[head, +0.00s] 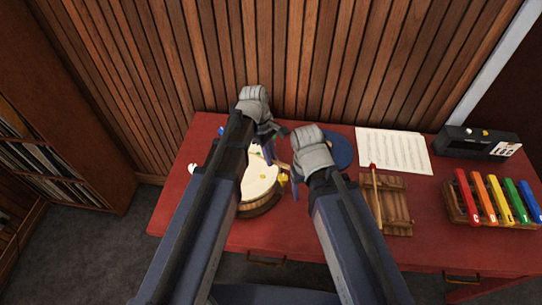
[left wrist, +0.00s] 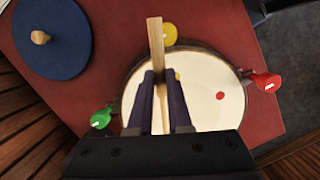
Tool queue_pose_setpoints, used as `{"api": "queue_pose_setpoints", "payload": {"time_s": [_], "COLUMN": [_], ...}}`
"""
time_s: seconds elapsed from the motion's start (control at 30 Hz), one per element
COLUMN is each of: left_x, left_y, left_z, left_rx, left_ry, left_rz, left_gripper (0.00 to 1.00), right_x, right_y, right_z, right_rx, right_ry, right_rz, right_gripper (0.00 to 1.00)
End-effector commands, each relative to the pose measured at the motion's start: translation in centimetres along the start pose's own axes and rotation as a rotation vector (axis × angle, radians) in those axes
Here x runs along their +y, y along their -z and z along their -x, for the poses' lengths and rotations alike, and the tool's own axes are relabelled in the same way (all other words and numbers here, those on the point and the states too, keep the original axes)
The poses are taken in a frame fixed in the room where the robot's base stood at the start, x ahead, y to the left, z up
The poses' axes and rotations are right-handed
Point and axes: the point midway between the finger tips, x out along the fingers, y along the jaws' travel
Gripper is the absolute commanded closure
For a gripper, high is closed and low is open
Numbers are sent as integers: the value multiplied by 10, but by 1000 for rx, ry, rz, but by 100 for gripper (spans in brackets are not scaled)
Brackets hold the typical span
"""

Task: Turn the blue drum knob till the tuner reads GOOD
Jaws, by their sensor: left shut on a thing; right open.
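The round drum (left wrist: 215,105) with a cream head lies on the red table; it also shows partly in the head view (head: 262,186), behind my left arm. Red (left wrist: 265,80), yellow (left wrist: 170,33) and green (left wrist: 100,118) knobs show around its rim. My left gripper (left wrist: 160,85) is above the drum, shut on a pale wooden stick (left wrist: 156,45). My right gripper (head: 296,192) is open beside the drum's right side, near the yellow knob.
A blue disc (left wrist: 50,40) with a wooden knob lies beside the drum. A music sheet (head: 394,150), a wooden block with a mallet (head: 390,205) and a colored xylophone (head: 490,205) lie to the right. The slatted wall (head: 300,60) stands close behind the table.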

Motion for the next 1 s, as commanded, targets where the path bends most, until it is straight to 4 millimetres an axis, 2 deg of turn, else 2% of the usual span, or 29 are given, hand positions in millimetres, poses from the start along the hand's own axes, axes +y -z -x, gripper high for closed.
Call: {"api": "queue_pose_setpoints", "payload": {"time_s": [0.03, 0.1, 0.47, 1.0], "left_x": [0, 0, 0, 0], "left_y": [2, 3, 2, -3], "left_z": [-9, -12, -10, 12], "left_rx": [0, 0, 0, 0], "left_ry": [0, 0, 0, 0], "left_rz": [0, 0, 0, 0], "left_gripper": [100, 100, 100, 100], "right_x": [-1, -1, -1, 1], "right_y": [0, 1, 1, -1], "right_z": [-9, -12, -11, 12], "right_rx": [0, 0, 0, 0], "right_ry": [0, 0, 0, 0], "right_rz": [0, 0, 0, 0], "right_gripper": [31, 31, 31, 31]}}
